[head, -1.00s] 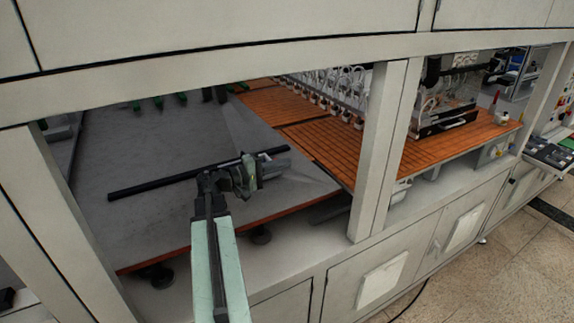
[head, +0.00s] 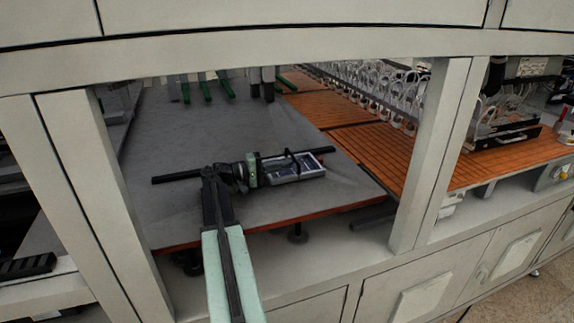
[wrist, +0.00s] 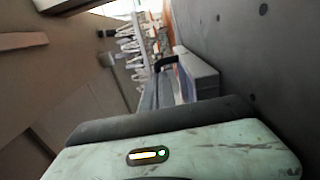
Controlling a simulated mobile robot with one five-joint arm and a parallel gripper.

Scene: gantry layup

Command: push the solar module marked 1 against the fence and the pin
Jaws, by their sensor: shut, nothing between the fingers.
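The solar module (head: 307,171) is a small light-framed panel with a dark face, on the grey table beside the right part of a long black bar, which looks like the fence (head: 180,178). Its number is not readable. It also shows in the wrist view (wrist: 200,75), at a steep angle. A black hooped piece (head: 291,157) rises at the module; I cannot tell whether it is a handle or the pin. My gripper (head: 262,170) is shut and empty, low over the table at the module's left end. I cannot tell whether it touches the module.
The grey table (head: 200,130) is clear behind the bar. Green-tipped fingers (head: 206,92) stand at its back. Orange slatted tables (head: 370,150) lie to the right. A pale frame post (head: 440,150) and top beam (head: 300,45) border the opening I reach through.

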